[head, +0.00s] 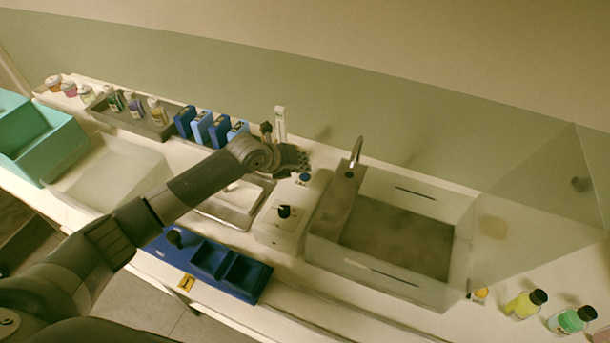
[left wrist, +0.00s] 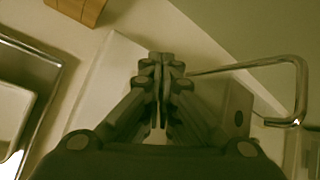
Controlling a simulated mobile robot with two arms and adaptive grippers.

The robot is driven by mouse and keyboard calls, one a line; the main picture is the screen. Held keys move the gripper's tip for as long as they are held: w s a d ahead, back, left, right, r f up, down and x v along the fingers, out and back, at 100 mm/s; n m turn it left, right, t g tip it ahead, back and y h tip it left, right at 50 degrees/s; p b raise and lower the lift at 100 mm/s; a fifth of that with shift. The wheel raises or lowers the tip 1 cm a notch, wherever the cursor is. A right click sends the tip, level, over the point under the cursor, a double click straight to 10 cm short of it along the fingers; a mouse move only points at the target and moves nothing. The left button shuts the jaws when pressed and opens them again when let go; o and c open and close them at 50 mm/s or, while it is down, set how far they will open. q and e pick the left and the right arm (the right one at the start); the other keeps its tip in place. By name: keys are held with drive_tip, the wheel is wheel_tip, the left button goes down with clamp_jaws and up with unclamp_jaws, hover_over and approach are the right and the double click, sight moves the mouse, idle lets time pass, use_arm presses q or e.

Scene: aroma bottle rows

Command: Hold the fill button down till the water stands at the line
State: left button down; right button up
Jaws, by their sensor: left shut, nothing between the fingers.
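My left gripper (head: 303,160) is shut and empty, its fingertips over the back end of a white control box (head: 270,236). A round blue button (head: 304,178) shows on the box just below the fingertips; I cannot tell whether they touch anything. The box also has a black knob (head: 285,211). In the left wrist view my closed fingers (left wrist: 162,62) point at the white surface, and no button shows there. A clear tank (head: 323,252) stands right of the box, with dark lines on its walls and a greyish floor area. The water level is unclear. My right gripper is out of view.
A curved metal spout (head: 357,150) rises at the tank's back left; it also shows in the wrist view (left wrist: 301,92). A metal tray (head: 226,216) and blue boxes (head: 219,131) lie left. A blue organiser (head: 245,277) is in front. Bottles (head: 524,305) stand right.

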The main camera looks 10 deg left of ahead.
use_arm(q)
drive_tip(key=shift+f+b, duration=0.35)
drive_tip(key=shift+f, duration=0.05)
drive_tip(key=shift+f+b, duration=0.3)
drive_tip(key=shift+f, duration=0.15)
idle(7.2)
